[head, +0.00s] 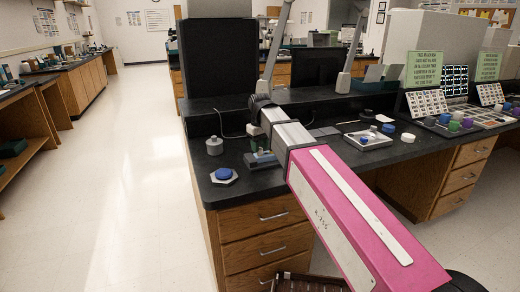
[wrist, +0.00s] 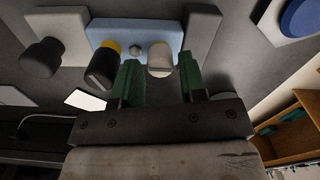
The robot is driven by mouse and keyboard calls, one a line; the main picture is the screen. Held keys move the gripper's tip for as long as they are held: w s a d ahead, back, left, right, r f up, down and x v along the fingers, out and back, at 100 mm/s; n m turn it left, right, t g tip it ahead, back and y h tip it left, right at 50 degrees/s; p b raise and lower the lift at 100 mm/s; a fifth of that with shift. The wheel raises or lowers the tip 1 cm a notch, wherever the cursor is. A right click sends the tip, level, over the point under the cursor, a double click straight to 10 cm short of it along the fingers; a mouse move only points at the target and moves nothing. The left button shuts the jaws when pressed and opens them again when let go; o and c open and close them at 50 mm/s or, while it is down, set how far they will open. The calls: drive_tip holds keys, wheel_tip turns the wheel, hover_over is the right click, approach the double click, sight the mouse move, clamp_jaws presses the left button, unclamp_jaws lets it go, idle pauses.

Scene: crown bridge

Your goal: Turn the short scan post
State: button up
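A light blue block (wrist: 135,35) bears a pale, whitish post (wrist: 160,52), apparently the short scan post, and a dark post with a yellow band (wrist: 103,66). My gripper (wrist: 159,68) is open in the wrist view. Its two green fingers point at the block, and the pale post shows between their tips. I see no finger closed on it; whether they touch it is unclear. The fingers are hard to make out there.
A blue disc on a white six-sided plate (head: 223,176) lies near the bench's front left edge. A grey knobbed piece (head: 214,146) stands behind it. A white tray of small parts (head: 368,139) is farther right. The wrist view shows a black knob (wrist: 42,58).

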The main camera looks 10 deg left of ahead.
drive_tip(key=shift+f, duration=0.65)
drive_tip(key=c, duration=0.6)
drive_tip(key=shift+c, duration=0.2)
drive_tip(key=shift+m, duration=0.4)
drive_tip(key=m, duration=0.3)
drive_tip(key=shift+m, duration=2.1)
